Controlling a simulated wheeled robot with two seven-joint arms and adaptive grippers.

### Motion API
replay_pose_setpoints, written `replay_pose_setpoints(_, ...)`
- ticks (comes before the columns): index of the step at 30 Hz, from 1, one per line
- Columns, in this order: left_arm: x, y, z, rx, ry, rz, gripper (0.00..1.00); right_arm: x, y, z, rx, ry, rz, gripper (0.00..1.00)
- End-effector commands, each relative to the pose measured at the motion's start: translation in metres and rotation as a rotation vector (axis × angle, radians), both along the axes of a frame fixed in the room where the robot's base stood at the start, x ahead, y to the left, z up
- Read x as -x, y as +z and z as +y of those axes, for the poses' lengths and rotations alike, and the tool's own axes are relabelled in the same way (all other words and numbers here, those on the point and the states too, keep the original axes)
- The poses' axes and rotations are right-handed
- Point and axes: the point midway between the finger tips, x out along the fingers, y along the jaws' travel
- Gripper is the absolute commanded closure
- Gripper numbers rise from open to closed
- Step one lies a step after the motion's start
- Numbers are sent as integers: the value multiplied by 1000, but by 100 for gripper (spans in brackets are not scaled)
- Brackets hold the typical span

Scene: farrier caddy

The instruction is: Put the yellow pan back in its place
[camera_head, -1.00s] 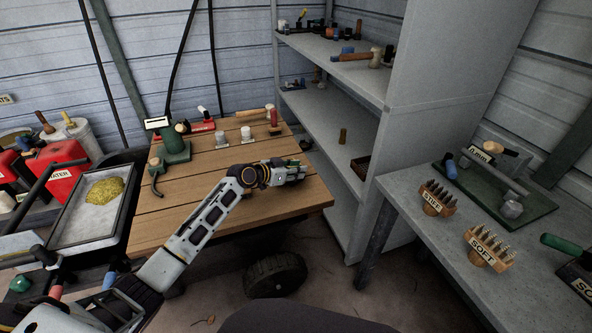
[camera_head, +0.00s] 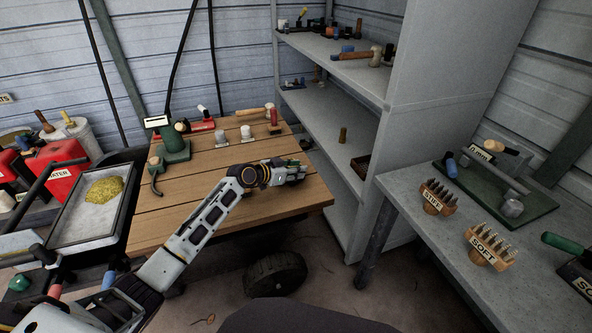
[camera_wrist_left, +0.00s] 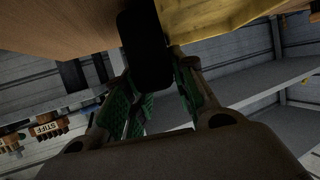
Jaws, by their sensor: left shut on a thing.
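My left gripper (camera_head: 297,172) is above the right part of the wooden table top (camera_head: 225,190) in the head view. In the left wrist view, its green-padded fingers (camera_wrist_left: 160,90) are shut on a black handle-like part (camera_wrist_left: 148,48). A yellow surface (camera_wrist_left: 215,20), which looks like the yellow pan, is right beside this black part at the top of that view. In the head view the pan cannot be made out, as the gripper hides most of what it holds. My right gripper is in neither view.
Small pots (camera_head: 246,132), a green tool stand (camera_head: 173,145) and a hammer (camera_head: 257,112) stand at the table's back. A grey shelf unit (camera_head: 320,115) is just right of the table. A grey bench (camera_head: 410,195) with brushes is further right. A tray (camera_head: 85,225) is at left.

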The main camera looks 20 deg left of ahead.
Motion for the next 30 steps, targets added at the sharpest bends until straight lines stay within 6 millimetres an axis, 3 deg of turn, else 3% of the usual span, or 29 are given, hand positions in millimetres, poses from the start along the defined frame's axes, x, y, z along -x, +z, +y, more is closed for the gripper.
replay_pose_setpoints(19,0,-6,0,0,0,-1,100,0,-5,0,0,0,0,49)
replay_pose_setpoints(20,0,-5,0,0,0,-1,70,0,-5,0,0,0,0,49)
replay_pose_setpoints(21,0,-5,0,1,0,-1,65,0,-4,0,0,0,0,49)
replay_pose_setpoints(30,0,-5,0,1,0,-1,63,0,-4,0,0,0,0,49)
